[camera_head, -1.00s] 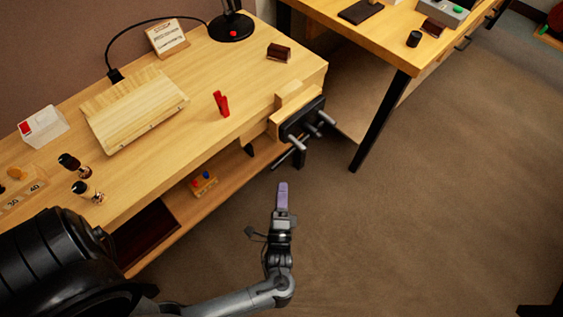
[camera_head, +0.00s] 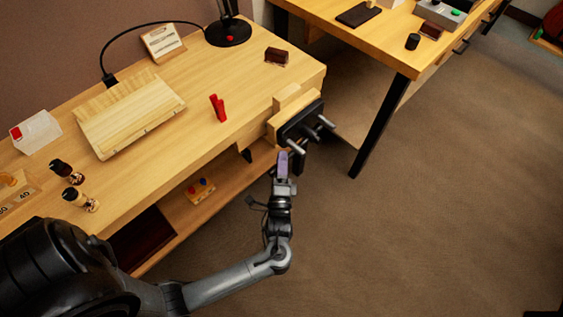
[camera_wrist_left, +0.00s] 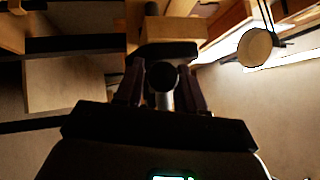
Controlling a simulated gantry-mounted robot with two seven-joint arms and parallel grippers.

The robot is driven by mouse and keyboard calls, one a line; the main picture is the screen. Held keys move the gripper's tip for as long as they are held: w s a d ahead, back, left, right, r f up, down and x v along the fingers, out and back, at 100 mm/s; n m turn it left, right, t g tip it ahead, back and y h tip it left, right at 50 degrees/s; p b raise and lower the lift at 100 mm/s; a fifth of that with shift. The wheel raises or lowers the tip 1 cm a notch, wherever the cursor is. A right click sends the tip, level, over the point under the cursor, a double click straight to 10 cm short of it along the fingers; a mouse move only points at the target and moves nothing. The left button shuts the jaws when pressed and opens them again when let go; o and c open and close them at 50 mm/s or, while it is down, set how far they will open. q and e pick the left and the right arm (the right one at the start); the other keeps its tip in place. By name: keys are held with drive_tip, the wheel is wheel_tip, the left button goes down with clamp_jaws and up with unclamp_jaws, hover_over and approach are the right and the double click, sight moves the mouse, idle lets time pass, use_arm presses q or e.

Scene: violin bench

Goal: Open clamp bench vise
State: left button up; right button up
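The bench vise (camera_head: 303,119) is a dark clamp with wooden jaws (camera_head: 287,103) at the right front corner of the workbench. Silver bars stick out from its front, one ending near my left gripper (camera_head: 282,158). That gripper is just below and in front of the vise, its purple fingers pointing up at it. In the left wrist view, the two dark fingers (camera_wrist_left: 160,85) stand apart, open. A dark round end (camera_wrist_left: 163,77) with a silver bar shows between them; contact cannot be told. My right gripper is out of view.
On the workbench (camera_head: 190,130) are a red clothespin-like piece (camera_head: 218,107), a dark brown block (camera_head: 276,56), a wooden board (camera_head: 130,112) and a black lamp base (camera_head: 228,32). A second table (camera_head: 385,48) stands at right. The floor (camera_head: 430,200) is free.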

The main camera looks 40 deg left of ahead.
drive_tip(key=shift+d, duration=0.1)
use_arm(q)
clamp_jaws()
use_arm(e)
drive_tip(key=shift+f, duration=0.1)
